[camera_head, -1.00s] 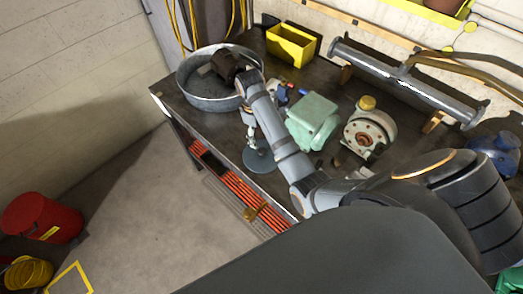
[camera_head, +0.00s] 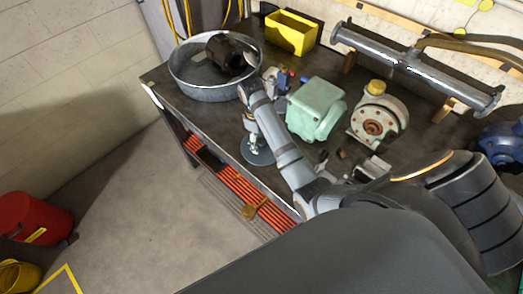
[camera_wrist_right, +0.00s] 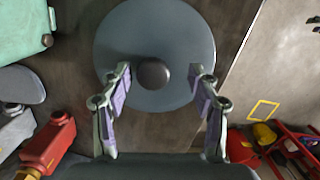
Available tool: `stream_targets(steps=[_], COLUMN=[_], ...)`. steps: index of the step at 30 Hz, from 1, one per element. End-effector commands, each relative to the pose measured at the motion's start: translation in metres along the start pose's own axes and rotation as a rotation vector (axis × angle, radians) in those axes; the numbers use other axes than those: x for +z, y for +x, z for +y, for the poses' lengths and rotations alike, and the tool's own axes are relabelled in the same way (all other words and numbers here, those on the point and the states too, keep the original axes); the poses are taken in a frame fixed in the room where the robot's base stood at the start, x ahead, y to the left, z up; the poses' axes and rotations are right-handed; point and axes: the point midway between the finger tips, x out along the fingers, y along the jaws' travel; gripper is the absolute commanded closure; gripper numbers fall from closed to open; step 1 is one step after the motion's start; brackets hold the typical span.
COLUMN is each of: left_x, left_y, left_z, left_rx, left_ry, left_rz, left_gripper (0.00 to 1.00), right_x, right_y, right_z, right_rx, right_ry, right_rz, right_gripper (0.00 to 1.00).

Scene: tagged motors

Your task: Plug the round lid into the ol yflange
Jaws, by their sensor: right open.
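The round lid (camera_head: 259,155) is a flat grey disc lying on the dark workbench near its front edge. The right wrist view shows the lid (camera_wrist_right: 153,28) from above, with a dark round knob at its centre. My right gripper (camera_head: 252,139) is over the lid. Its open fingers (camera_wrist_right: 160,77) stand on either side of the knob, apart from it. A dark brown, hollow part (camera_head: 228,54), possibly the oily flange, lies tilted in a round metal basin (camera_head: 205,89). My left gripper is out of view.
A green box-like housing (camera_head: 316,107) and a pale motor with a round flanged face (camera_head: 375,122) stand right of the lid. A yellow bin (camera_head: 290,37) and a long grey pipe (camera_head: 400,66) are at the back. A red container (camera_head: 30,218) stands on the floor.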

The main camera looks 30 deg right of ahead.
Motion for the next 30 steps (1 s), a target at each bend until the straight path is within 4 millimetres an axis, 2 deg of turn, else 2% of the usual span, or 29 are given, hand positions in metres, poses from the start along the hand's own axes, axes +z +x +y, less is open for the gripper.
stream_targets(steps=[3, 8, 21, 30], left_x=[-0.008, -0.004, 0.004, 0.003], left_y=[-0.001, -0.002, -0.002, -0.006], left_z=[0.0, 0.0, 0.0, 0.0], left_rx=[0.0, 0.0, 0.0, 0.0], left_ry=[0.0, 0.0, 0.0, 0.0], left_rz=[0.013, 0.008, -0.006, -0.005], left_gripper=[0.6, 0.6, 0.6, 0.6], right_x=[0.0, 0.0, 0.0, 0.0], right_y=[-0.001, -0.001, -0.002, -0.006], right_z=[0.0, 0.0, 0.0, 0.001], right_rx=[0.001, 0.001, 0.001, 0.001], right_ry=[0.0, 0.0, 0.0, 0.0], right_rz=[0.001, 0.001, 0.002, 0.002], right_gripper=[0.38, 0.38, 0.93, 0.93])
